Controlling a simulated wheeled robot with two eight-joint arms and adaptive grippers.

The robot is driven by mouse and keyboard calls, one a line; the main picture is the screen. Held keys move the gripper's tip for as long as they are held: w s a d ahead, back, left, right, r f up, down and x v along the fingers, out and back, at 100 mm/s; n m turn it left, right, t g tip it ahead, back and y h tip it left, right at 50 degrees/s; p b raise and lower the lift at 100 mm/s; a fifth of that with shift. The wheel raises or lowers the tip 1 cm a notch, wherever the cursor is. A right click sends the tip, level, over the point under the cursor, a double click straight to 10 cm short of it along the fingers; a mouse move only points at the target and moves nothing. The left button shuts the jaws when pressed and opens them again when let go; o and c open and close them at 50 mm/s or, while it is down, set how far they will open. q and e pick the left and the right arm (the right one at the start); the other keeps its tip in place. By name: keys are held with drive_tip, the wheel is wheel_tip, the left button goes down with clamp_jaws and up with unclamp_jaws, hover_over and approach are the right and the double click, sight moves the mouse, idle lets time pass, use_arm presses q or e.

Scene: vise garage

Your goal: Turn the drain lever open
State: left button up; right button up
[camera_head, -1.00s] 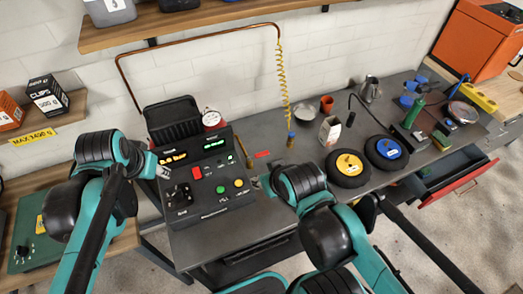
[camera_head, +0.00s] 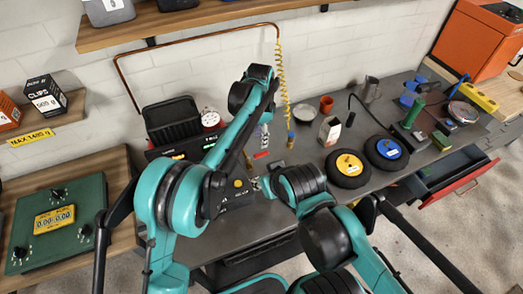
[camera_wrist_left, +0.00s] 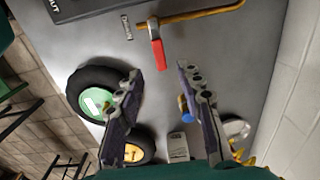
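The drain lever has a red handle (camera_wrist_left: 157,54) and sits at the end of a copper-coloured pipe (camera_wrist_left: 205,16) in the left wrist view. In the head view the red handle (camera_head: 261,155) shows small on the bench. My left gripper (camera_wrist_left: 160,72) is open and empty, with its two fingers apart and the red handle beyond the tips, between them in the picture. In the head view my left gripper (camera_head: 264,136) hangs above the bench near the lever. My right gripper (camera_head: 257,185) is low near the bench front, and its fingers are too small to read.
My left arm hides much of the control box (camera_head: 236,196). Two black wheels (camera_head: 348,176) lie to the right on the grey bench (camera_head: 290,222). A yellow coiled hose (camera_head: 284,80) hangs at the back.

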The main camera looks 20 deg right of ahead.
sight(261, 154)
use_arm(q)
drive_tip(key=shift+d+f, duration=0.2)
drive_tip(key=shift+f, duration=0.2)
wheel_tip(261, 154, down, 7)
drive_tip(key=b, duration=0.2)
drive_tip(key=shift+f+b, duration=0.15)
drive_tip(key=shift+b, duration=0.15)
clamp_jaws()
